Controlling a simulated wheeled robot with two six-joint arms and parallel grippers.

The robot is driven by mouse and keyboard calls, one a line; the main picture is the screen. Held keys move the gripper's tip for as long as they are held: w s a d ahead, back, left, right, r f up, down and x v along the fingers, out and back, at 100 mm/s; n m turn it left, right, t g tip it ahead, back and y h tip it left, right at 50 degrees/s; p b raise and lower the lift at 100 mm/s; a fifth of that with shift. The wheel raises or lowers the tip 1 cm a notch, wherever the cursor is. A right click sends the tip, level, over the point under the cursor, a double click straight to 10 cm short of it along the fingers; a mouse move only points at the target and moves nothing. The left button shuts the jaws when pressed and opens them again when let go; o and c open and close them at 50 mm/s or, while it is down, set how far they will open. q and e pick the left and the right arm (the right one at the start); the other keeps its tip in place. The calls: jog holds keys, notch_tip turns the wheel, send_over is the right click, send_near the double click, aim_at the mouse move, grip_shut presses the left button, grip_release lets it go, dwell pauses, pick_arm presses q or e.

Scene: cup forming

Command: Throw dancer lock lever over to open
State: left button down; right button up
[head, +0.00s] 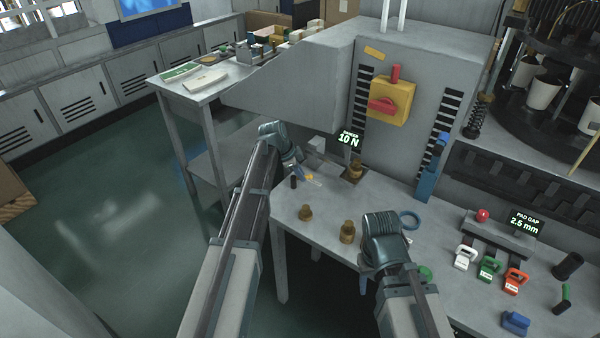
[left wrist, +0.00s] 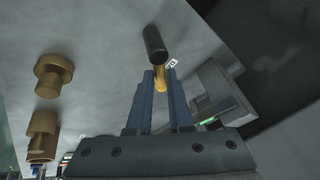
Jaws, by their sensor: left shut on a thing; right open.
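The dancer lock lever shows in the left wrist view as a black cylindrical grip (left wrist: 155,42) with a yellow part (left wrist: 159,79) between my fingers. In the head view its black grip (head: 293,182) and a bit of yellow (head: 309,177) show at the table's far left corner. My left gripper (left wrist: 160,80) is shut on the yellow part of the lever, with the black grip beyond the fingertips. In the head view my left wrist covers part of the lever's surroundings. My right gripper (head: 384,250) is open over the table's front edge, its fingers mostly hidden by the wrist.
Brass pieces stand nearby, one at the front (head: 306,212) and one (head: 347,231) beside my right wrist. A blue ring (head: 410,219) lies right of them. Coloured blocks (head: 490,267) stand further right.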

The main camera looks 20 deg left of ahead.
pick_arm(q)
jog(key=m, duration=0.2)
jog(key=m+g+h, duration=0.1)
jog(key=m, duration=0.1)
jog(key=shift+s+m+g, duration=0.3)
jog(key=shift+s, duration=0.05)
jog(key=shift+s+a+m+g+h, duration=0.15)
jog(key=shift+m+g, duration=0.1)
jog(key=shift+m, duration=0.5)
jog(key=shift+s+m+g+h, duration=0.1)
jog(key=shift+s+m+g, duration=0.15)
jog(key=shift+m, duration=0.45)
jog(key=shift+s+a+m+g+h, duration=0.15)
jog(key=shift+m+g, duration=0.15)
jog(key=shift+m, duration=0.45)
jog(key=shift+d, duration=0.1)
jog(key=c, duration=0.8)
grip_release()
jog(key=shift+c, duration=0.2)
